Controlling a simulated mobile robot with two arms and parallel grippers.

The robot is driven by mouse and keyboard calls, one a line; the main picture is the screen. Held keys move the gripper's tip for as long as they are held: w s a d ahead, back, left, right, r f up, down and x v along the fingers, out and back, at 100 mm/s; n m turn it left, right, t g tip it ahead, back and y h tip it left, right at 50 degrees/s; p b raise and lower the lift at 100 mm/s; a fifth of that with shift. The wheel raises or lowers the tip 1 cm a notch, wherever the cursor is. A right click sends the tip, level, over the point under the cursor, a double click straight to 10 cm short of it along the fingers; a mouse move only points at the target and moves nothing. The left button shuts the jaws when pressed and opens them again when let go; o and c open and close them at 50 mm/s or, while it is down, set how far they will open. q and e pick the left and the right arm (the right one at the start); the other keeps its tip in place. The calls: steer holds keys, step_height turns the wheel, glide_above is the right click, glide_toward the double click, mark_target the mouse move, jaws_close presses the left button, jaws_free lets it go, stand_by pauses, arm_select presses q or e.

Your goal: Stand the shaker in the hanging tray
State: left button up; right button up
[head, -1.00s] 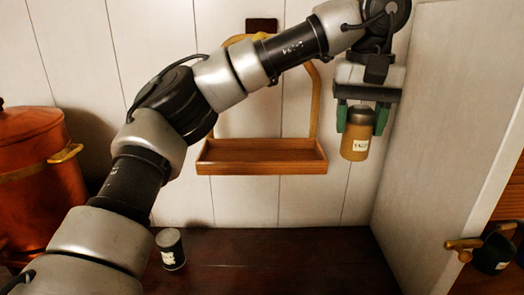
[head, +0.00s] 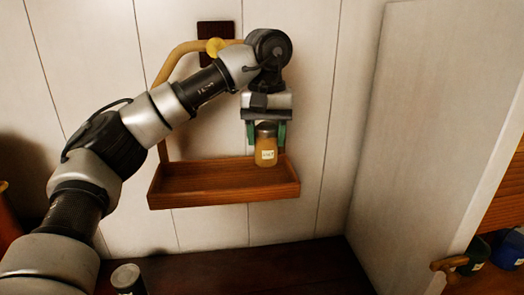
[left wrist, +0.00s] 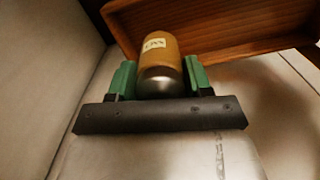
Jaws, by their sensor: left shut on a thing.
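The shaker (head: 265,153) is an amber jar with a dull metal cap and a pale label. My left gripper (head: 266,134) is shut on it around the cap end, with green fingers on both sides. The shaker is upright in the head view, at the right end of the hanging tray (head: 225,192). I cannot tell whether its base touches the tray floor. The tray is a shallow wooden box with a curved handle. In the left wrist view the shaker (left wrist: 160,58) shows between the fingers, with the tray (left wrist: 225,30) beyond it. My right gripper is not in view.
A dark can (head: 127,279) stands on the dark counter (head: 240,270) below. A pale partition (head: 410,130) rises at the right, with dark and blue mugs (head: 508,250) beyond it. The left of the tray is empty.

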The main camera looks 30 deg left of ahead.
mark_target(264, 154)
arm_select(q)
steer(key=shift+w+a+f, duration=0.2)
steer(key=shift+a+f, duration=0.05)
steer(key=shift+a, duration=0.15)
step_height(264, 154, down, 3)
steer(key=shift+s+d+f+p, duration=0.1)
steer(key=shift+s+f+p, duration=0.1)
steer(key=shift+p, duration=0.6)
steer(key=shift+f, duration=0.2)
steer(key=shift+w, duration=0.1)
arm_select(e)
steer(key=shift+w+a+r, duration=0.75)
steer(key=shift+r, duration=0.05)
arm_select(q)
steer(key=shift+f, duration=0.15)
